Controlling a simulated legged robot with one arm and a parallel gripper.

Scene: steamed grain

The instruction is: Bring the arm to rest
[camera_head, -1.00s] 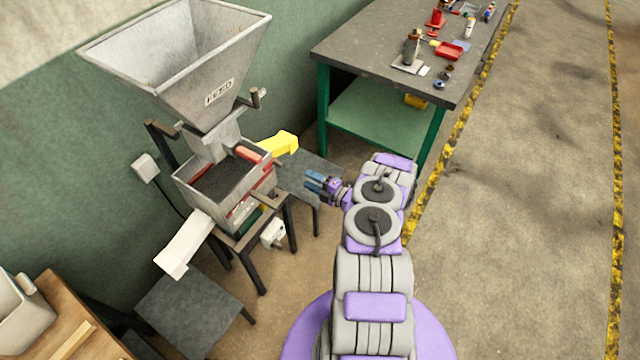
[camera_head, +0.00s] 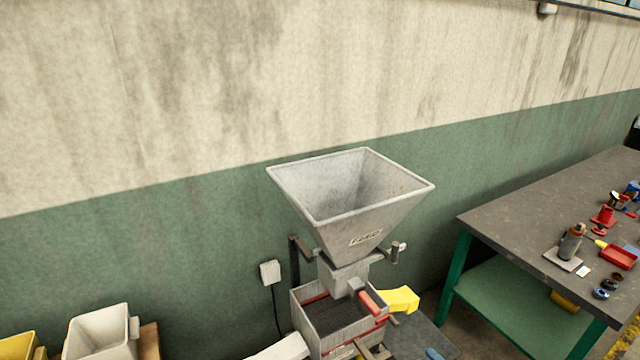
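Only a small blue tip of my gripper (camera_head: 434,354) shows, at the bottom edge of the head view, right of the machine's lower box. The rest of my gripper and my arm is out of frame, so I cannot tell whether the fingers are open or shut. The grey feed hopper (camera_head: 340,215) stands in the middle with its mouth facing up and looks empty. Below it is a box (camera_head: 311,322) with dark material inside and a red handle (camera_head: 371,303). A yellow chute (camera_head: 401,299) sticks out on the box's right.
A dark-topped workbench (camera_head: 530,215) with green legs stands at the right, holding a grey bottle (camera_head: 571,243), a red tray (camera_head: 617,256) and small items. A white bin (camera_head: 102,334) and a yellow bin (camera_head: 18,346) stand at lower left. A wall (camera_head: 200,100) runs behind.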

